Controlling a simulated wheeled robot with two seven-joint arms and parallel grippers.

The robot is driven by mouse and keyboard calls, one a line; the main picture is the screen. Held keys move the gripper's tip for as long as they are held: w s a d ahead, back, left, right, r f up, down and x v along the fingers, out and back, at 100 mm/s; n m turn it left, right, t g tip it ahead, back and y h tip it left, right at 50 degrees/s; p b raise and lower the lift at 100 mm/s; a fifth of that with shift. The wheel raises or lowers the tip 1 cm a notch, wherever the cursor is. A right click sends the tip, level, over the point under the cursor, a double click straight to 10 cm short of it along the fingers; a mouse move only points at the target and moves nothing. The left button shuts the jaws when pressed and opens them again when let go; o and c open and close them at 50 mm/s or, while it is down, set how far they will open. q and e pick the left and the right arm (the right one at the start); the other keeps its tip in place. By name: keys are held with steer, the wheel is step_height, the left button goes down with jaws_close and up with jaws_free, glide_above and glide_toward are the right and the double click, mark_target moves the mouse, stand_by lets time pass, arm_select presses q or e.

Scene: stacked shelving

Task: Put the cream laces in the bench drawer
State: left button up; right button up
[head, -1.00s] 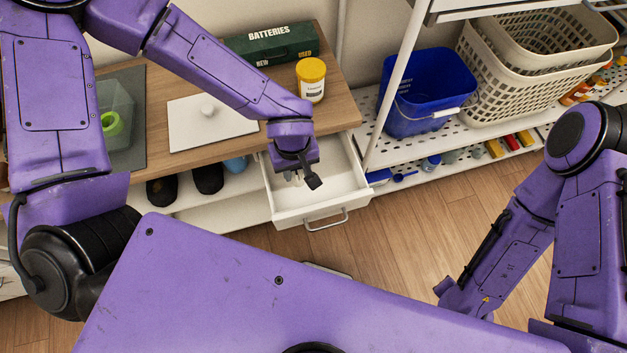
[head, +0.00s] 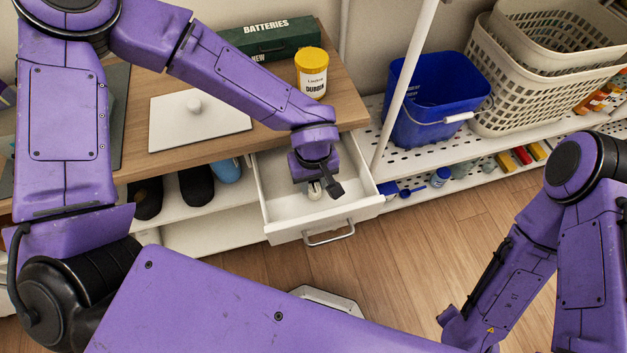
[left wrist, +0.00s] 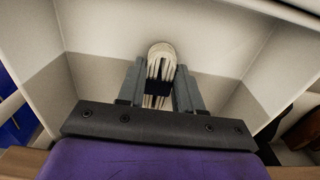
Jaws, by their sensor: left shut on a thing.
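The bench drawer (head: 290,211) is pulled open below the wooden bench top, its white inside showing. My left gripper (head: 318,190) points down into the open drawer. In the left wrist view its fingers (left wrist: 159,90) are shut on the bundled cream laces (left wrist: 161,55), between the drawer walls. In the head view a small part of the laces (head: 314,192) shows beside the gripper. I cannot tell whether the laces touch the drawer floor. My right gripper is out of view; only its arm shows at the right.
On the bench stand a yellow-lidded jar (head: 311,80), a white board with a knob (head: 200,125) and a green batteries box (head: 268,40). Dark shoes (head: 196,186) sit left of the drawer. A blue bucket (head: 425,105) and cream baskets (head: 535,80) stand on the right shelf.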

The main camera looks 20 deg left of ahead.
mark_target(313, 185)
arm_select(q)
steer(key=o, duration=1)
step_height(313, 185, up, 12)
steer(key=p, duration=0.1)
steer(key=shift+p, duration=0.35)
steer(key=shift+r, duration=0.1)
